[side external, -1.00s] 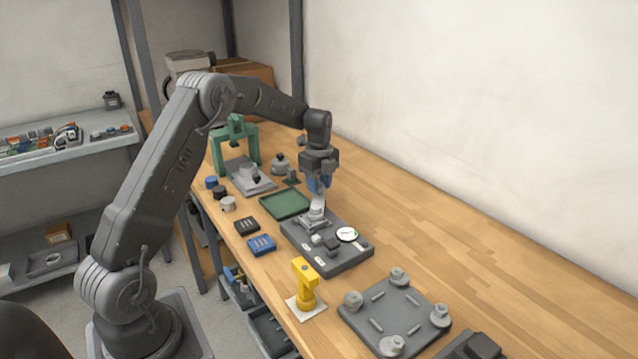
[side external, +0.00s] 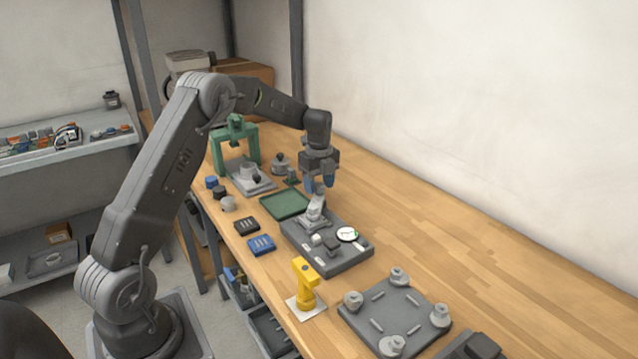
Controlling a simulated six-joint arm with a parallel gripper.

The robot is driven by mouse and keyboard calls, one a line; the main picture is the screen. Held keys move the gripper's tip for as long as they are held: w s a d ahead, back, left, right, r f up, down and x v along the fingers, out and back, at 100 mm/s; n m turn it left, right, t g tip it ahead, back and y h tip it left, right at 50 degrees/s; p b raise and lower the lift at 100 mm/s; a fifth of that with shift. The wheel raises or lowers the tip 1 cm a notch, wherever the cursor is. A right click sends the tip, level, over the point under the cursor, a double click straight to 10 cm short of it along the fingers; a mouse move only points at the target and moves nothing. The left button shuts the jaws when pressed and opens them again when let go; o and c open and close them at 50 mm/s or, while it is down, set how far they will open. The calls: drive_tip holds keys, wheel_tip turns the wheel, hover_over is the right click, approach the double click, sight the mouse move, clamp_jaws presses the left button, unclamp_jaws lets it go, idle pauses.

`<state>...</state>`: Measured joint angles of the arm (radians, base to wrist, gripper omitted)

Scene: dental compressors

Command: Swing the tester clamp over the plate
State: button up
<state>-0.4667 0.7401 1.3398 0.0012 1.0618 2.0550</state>
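The tester (side external: 352,262) is a dark grey block on the bench with a round white dial (side external: 347,234) and small fittings on top. A light grey upright part (side external: 315,212) stands at its far end, on a pale plate-like foot (side external: 312,224); it may be the clamp, but I cannot tell for sure. My gripper (side external: 320,186) points down just above this part. Its blue fingers are apart, with a gap between them. Whether a finger touches the part's top cannot be told.
A green tray (side external: 285,204) lies behind the tester. A yellow stand (side external: 305,284) and a grey plate with round posts (side external: 393,314) are nearer. Blue (side external: 261,245) and black (side external: 246,227) blocks lie left. A green frame (side external: 236,146) stands far back. The bench's right side is clear.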

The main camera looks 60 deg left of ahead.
drive_tip(key=shift+o, duration=0.4)
drive_tip(key=shift+r, duration=0.1)
wheel_tip(320, 180, up, 14)
drive_tip(key=shift+f, duration=0.2)
idle(0.4)
